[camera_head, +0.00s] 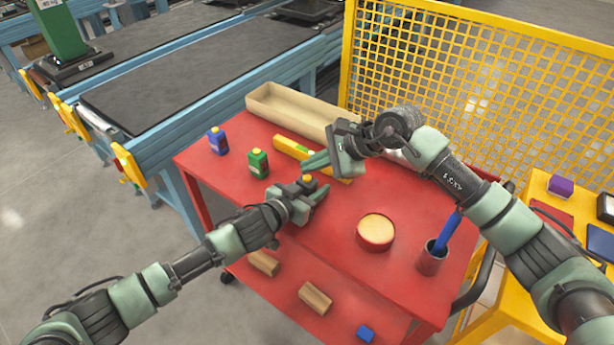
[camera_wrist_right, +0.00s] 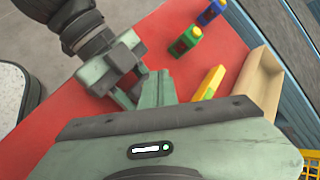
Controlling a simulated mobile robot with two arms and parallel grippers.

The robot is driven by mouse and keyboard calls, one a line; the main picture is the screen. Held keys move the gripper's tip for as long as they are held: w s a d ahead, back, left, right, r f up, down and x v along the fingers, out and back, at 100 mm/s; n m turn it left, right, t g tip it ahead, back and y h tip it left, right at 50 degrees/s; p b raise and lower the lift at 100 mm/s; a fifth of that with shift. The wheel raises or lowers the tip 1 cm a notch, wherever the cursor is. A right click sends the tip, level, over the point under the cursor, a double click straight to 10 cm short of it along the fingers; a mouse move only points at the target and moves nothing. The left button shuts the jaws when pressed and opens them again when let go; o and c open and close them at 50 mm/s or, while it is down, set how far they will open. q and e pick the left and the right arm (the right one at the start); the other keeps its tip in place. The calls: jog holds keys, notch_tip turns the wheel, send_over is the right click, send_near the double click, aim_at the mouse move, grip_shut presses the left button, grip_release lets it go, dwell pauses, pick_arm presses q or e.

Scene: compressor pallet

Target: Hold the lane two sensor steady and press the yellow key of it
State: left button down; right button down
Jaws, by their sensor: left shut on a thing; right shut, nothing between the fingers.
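My left gripper (camera_head: 308,192) is shut on a small sensor over the red cart top. Only the sensor's yellow key (camera_head: 308,180) shows clearly; its body is mostly hidden by the fingers. My right gripper (camera_head: 306,165) is shut and empty, its tips a little above and behind the yellow key, seemingly apart from it. In the right wrist view my left gripper (camera_wrist_right: 130,92) is beside the right fingers (camera_wrist_right: 160,84), and the held sensor is hidden. A blue sensor (camera_head: 217,143) and a green sensor (camera_head: 258,165), each with a yellow key, stand upright to the left.
A yellow bar (camera_head: 285,146) lies behind the grippers, before a beige tray (camera_head: 270,105). A yellow mesh fence (camera_head: 470,90) rises behind.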

aim_at(311, 181)
jog(key=shift+f, duration=0.1)
jog(key=shift+f, duration=0.3)
jog(key=shift+f, duration=0.5)
dwell(2.0)
jog(key=shift+r, duration=0.9)
jog(key=shift+r, duration=0.1)
notch_tip(311, 181, up, 5)
jog(key=shift+f, duration=0.1)
dwell(0.5)
